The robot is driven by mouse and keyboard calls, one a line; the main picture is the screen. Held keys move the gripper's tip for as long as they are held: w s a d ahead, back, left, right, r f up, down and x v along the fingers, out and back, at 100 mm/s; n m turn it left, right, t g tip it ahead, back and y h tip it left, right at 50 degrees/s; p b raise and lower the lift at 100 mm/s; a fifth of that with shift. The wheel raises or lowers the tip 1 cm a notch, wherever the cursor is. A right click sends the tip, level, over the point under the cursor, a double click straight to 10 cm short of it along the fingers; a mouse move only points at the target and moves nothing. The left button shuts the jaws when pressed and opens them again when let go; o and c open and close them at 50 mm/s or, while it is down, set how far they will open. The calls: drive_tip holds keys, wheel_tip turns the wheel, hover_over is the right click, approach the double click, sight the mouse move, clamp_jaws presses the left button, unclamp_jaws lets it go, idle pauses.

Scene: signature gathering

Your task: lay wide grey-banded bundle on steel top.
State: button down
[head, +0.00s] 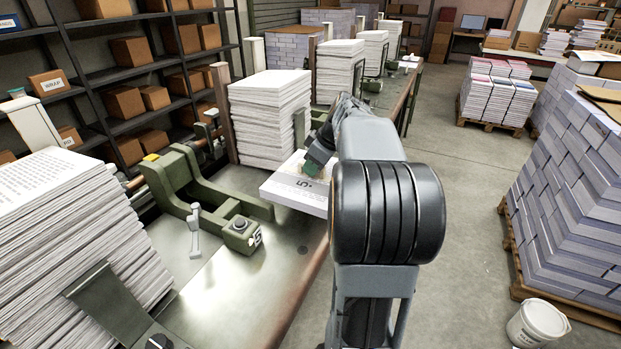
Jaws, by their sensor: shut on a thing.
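My gripper (318,163) is in the head view at the centre, partly hidden behind my arm. It is shut on a flat white paper bundle (284,188) with large dark print on its top. My arm hides the bundle's right part, and I cannot make out a grey band on it. The bundle is over the far right part of the steel top (235,295), in front of a tall paper stack. I cannot tell whether it touches the top.
A green fixture (178,178) with a grey lever (195,228) stands on the top, left of the bundle. Tall paper stacks (268,115) stand behind and at the left (70,245). A bucket (538,322) and a loaded pallet (570,180) stand right; open floor lies between.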

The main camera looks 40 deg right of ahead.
sight(312, 181)
drive_tip(key=shift+w+d+f, duration=0.3)
drive_tip(key=shift+w+f, duration=0.2)
drive_tip(key=shift+f, duration=0.2)
drive_tip(key=shift+w+d+f, duration=0.3)
drive_tip(key=shift+w+f, duration=0.15)
drive_tip(key=shift+f, duration=0.25)
drive_tip(key=shift+w+d+f, duration=0.3)
drive_tip(key=shift+w+f, duration=0.2)
drive_tip(key=shift+f, duration=0.2)
drive_tip(key=shift+w+d+f, duration=0.1)
drive_tip(key=shift+w+f, duration=0.1)
drive_tip(key=shift+f, duration=1.6)
drive_tip(key=shift+f, duration=0.1)
drive_tip(key=c, duration=1.1)
unclamp_jaws()
